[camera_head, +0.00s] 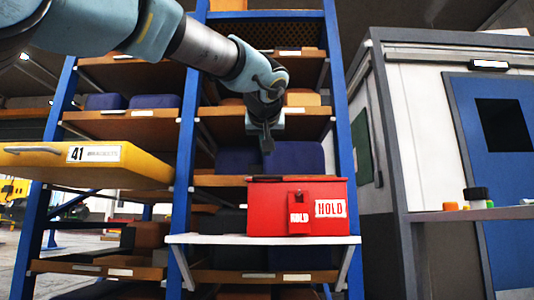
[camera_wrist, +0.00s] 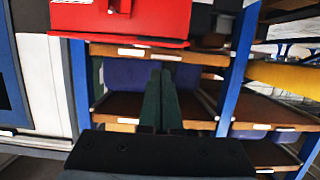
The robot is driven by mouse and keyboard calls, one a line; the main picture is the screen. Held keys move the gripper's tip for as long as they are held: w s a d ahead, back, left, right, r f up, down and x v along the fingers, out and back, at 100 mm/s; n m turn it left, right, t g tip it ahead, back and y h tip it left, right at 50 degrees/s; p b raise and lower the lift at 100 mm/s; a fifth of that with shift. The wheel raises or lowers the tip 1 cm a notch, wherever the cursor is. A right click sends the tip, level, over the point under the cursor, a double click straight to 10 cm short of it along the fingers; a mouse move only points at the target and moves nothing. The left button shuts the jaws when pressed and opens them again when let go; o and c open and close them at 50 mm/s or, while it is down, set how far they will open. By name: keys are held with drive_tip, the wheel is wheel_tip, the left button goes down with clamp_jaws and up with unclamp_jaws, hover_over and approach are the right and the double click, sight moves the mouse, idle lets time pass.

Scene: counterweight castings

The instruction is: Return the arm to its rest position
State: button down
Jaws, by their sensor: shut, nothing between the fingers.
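My arm reaches in from the upper left in the head view. My gripper (camera_head: 267,146) hangs pointing down in front of the shelf rack, above the red box marked HOLD (camera_head: 270,207). The fingers are together with nothing between them; in the wrist view the gripper (camera_wrist: 161,74) shows as two dark fingers side by side. A gap shows between the fingertips and the box in the head view. The red box (camera_wrist: 135,18) also shows at the top edge of the wrist view, partly cut off. It sits on a white ledge (camera_head: 220,240) and carries a HOLD tag.
A blue-framed rack (camera_head: 185,120) holds brown trays and dark blue blocks behind my gripper. A yellow drawer labelled 41 (camera_head: 130,172) sticks out at the left. A booth with a blue door (camera_head: 480,150) and a small shelf with jars (camera_head: 476,196) stands at the right.

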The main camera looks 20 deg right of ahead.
drive_tip(key=shift+s+a, duration=0.35)
drive_tip(key=shift+s, duration=0.35)
drive_tip(key=shift+s+a, duration=0.3)
drive_tip(key=shift+s, duration=0.4)
